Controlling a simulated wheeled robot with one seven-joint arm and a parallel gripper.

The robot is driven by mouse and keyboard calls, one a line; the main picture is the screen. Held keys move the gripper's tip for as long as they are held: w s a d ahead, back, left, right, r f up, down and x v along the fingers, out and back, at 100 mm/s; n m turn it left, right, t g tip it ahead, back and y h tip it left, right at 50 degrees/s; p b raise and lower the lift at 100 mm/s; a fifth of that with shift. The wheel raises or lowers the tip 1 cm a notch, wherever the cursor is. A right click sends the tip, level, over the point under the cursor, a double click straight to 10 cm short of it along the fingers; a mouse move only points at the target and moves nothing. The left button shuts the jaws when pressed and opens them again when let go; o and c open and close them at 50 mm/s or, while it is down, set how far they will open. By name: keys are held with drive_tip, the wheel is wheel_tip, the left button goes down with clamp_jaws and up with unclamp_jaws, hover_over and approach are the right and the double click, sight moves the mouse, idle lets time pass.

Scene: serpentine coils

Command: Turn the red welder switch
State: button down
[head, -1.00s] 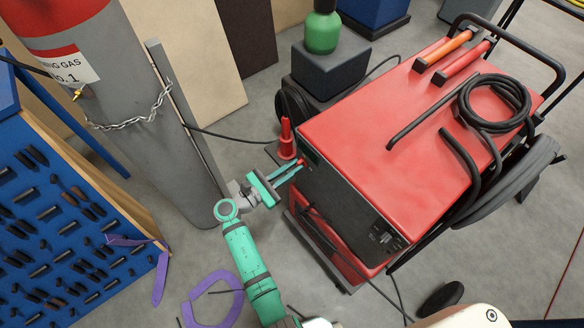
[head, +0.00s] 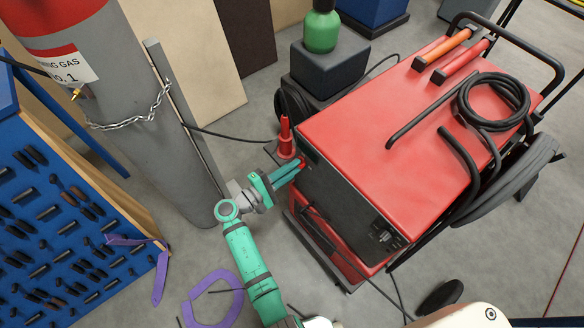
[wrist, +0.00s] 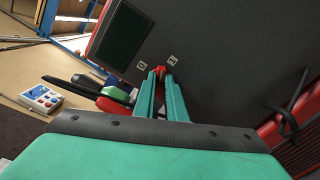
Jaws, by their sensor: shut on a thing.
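The red and black welder (head: 400,140) stands right of centre in the head view, with its dark front panel (head: 340,200) facing my arm. The red switch (wrist: 159,71) is a small red piece on that panel, between two small white marks in the wrist view. My teal gripper (wrist: 163,82) is shut on the switch, with its fingertips at the panel. In the head view my gripper (head: 292,170) reaches the panel's upper left corner, and the fingers hide most of the switch there.
A grey gas cylinder (head: 170,130) with a chain stands left of my arm. A red upright piece (head: 286,135) stands just behind the panel corner. A blue tool board (head: 60,220) is at left, and a purple ring (head: 213,308) lies near my arm.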

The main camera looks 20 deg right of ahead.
drive_tip(key=m, duration=0.5)
drive_tip(key=shift+s+d+f, duration=0.1)
drive_tip(key=shift+m, duration=0.3)
idle(0.4)
drive_tip(key=c, duration=1.8)
unclamp_jaws()
drive_tip(key=v, duration=1.1)
